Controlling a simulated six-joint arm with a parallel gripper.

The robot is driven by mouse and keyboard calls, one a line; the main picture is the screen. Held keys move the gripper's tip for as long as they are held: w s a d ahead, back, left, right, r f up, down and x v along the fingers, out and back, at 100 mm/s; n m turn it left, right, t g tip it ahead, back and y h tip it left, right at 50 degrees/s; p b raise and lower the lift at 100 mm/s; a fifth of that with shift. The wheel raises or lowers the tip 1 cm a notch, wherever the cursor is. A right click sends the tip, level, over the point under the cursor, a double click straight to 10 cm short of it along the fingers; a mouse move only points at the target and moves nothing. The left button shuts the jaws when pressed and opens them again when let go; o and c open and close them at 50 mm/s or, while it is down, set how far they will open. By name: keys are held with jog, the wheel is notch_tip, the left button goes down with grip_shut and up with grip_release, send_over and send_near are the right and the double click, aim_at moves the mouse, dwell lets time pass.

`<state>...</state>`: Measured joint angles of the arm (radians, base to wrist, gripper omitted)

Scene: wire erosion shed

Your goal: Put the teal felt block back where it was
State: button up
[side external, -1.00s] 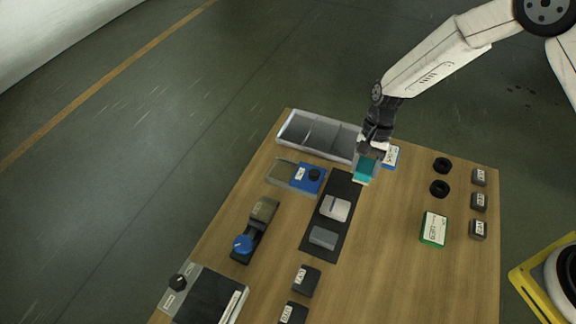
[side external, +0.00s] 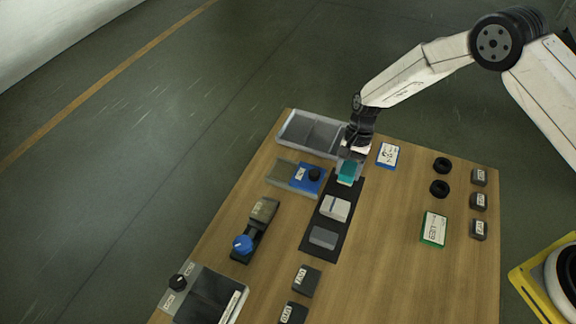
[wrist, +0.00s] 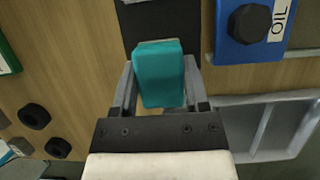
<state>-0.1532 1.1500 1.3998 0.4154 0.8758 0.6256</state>
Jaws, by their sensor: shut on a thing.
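The teal felt block (side external: 347,172) is between the fingers of my gripper (side external: 350,163), at the far end of the dark mat (side external: 316,243). In the wrist view the teal block (wrist: 160,72) fills the space between the two fingers of my gripper (wrist: 160,90). Past the block, the dark mat (wrist: 158,22) shows. I cannot tell whether the block touches the mat or hangs just above it. A white block (side external: 335,208) and a grey block (side external: 323,237) sit on the mat nearer the camera.
A divided grey tray (side external: 310,134) lies behind and left. The blue OIL box (side external: 308,179) is close left of the mat. A blue-edged card (side external: 388,155) lies to the right, with black rings (side external: 440,188) farther right. Wood between mat and green-edged card (side external: 433,229) is clear.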

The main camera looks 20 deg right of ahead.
aim_at(347, 176)
jog(key=shift+f, duration=1.6)
jog(key=shift+f, duration=0.1)
jog(key=o, duration=1.1)
jog(key=v, duration=1.2)
jog(key=shift+r, duration=0.25)
